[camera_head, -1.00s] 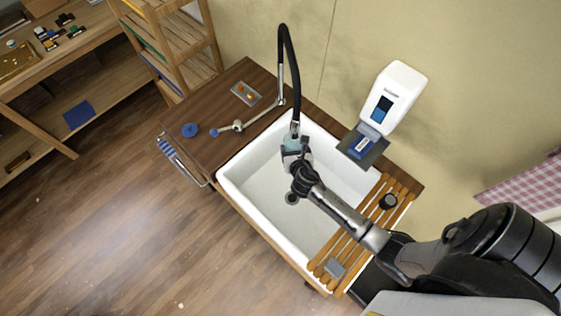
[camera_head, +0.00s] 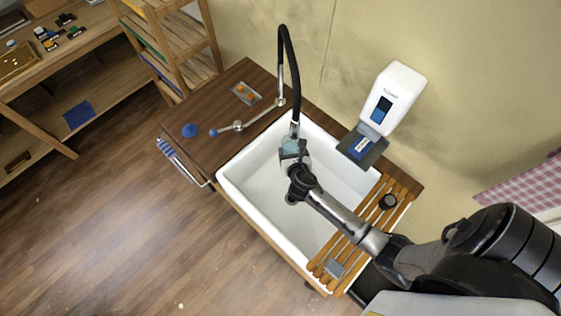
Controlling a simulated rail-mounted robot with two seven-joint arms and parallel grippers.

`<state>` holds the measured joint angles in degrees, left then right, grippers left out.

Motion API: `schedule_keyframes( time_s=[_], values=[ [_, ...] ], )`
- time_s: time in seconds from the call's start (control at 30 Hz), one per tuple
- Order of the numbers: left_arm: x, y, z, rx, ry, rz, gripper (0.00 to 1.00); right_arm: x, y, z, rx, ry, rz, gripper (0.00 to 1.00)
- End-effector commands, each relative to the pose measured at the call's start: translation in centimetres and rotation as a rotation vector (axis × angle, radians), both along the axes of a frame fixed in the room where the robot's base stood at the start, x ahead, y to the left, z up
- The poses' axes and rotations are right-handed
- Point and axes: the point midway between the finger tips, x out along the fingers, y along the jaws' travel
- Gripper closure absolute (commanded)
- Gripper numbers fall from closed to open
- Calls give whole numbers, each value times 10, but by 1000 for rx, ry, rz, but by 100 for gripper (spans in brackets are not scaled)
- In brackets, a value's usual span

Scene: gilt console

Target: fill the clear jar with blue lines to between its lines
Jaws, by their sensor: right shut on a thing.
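The clear jar (camera_head: 291,147) looks pale blue-green and is small in the head view. It is directly under the spout of the black hose faucet (camera_head: 288,75), over the white sink (camera_head: 233,178). My right gripper (camera_head: 293,158) is shut on the jar, reaching in from the right across the sink. The jar's blue lines and the water level inside are too small to make out. I cannot tell whether water is running. The faucet's lever (camera_head: 238,126) with a blue end lies along the wooden counter. My left gripper is not in view.
A slatted wooden rack (camera_head: 349,247) spans the sink's right end, with a dark round item (camera_head: 387,202) and a grey block (camera_head: 334,268) on it. A white dispenser (camera_head: 396,97) hangs on the wall. The counter holds a blue item (camera_head: 190,130) and a small tray (camera_head: 246,93).

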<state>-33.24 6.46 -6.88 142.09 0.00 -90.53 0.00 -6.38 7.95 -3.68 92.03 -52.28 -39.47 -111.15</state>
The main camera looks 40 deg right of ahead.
Motion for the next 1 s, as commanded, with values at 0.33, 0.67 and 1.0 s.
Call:
schedule_keyframes(
  time_s=[0.33,0.67,1.0],
  values=[
    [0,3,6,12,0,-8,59,-8,46,2,1,-2,1,64],
    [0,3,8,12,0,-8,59,-11,62,1,-2,-1,1,64],
    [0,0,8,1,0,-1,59,-11,62,1,-1,-2,1,64]
  ],
)
